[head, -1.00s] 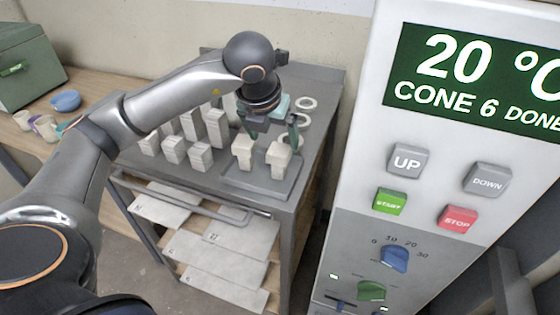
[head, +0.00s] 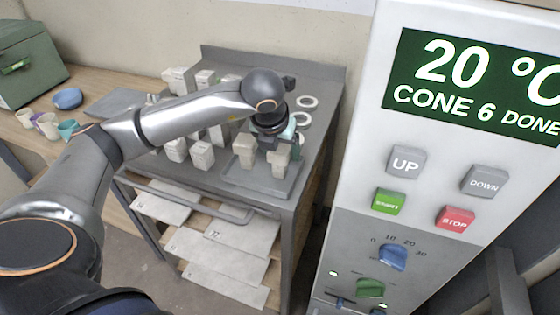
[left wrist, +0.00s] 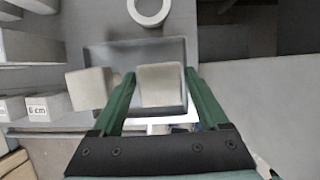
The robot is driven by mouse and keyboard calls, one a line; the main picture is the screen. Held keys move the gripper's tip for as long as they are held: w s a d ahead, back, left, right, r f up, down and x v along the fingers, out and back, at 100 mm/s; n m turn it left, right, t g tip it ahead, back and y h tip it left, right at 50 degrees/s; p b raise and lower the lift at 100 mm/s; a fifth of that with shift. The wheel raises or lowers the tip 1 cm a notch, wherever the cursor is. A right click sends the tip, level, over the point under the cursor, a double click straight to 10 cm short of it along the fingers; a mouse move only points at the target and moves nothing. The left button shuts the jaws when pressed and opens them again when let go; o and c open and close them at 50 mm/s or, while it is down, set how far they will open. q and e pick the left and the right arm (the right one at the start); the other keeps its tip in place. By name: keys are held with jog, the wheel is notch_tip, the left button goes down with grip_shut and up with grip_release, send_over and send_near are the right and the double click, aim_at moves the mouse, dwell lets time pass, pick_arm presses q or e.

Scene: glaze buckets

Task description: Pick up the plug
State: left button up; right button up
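Two beige plugs with wide heads and narrower stems stand on a grey tray (head: 258,186) on the metal cart's top. The left plug (head: 245,150) is clear of my gripper; the right plug (head: 279,160) is under my left gripper (head: 280,146). In the left wrist view, the right plug (left wrist: 161,86) shows between the two green fingers of my left gripper (left wrist: 160,76), one finger on each side. The fingers are apart, and I see no clear grip. The other plug (left wrist: 89,88) is just outside the left finger. My right gripper is not in view.
Several pale blocks (head: 202,155) stand left of the tray. White rings (head: 308,102) lie behind it. The kiln control panel (head: 440,160) rises close on the right. Cups and a blue bowl (head: 67,98) are on the wooden bench at left.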

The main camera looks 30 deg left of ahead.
pick_arm(q)
grip_shut()
dwell(0.4)
